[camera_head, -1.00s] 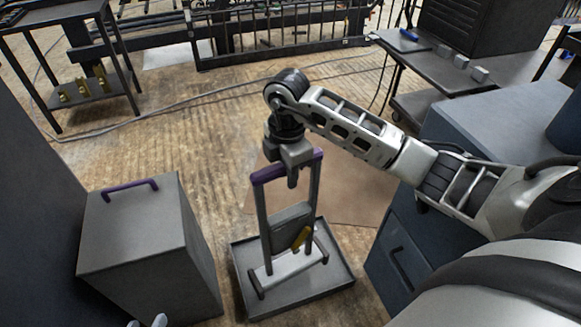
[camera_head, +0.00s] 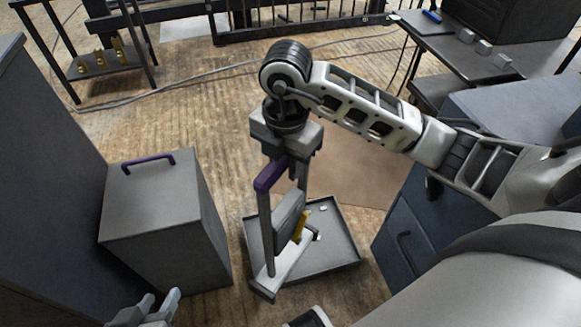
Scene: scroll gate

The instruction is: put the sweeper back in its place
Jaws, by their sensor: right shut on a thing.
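The sweeper (camera_head: 287,222) is an upright frame with a purple top handle, grey side posts, a grey plate, a yellow part and a pale bar at its foot. My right gripper (camera_head: 284,160) is shut on the far part of its purple handle. The sweeper is turned at an angle and hangs over the left part of a shallow grey tray (camera_head: 345,254); I cannot tell whether its foot touches the tray. A small pale piece lies in the tray. My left gripper (camera_head: 158,306) shows only partly at the bottom left, its fingers apart and empty.
A grey box (camera_head: 160,205) with a purple handle stands left of the tray. A blue drawer cabinet (camera_head: 408,235) stands to the right. A shelf with brass pieces (camera_head: 98,60) is at the back left. A cable crosses the wooden floor.

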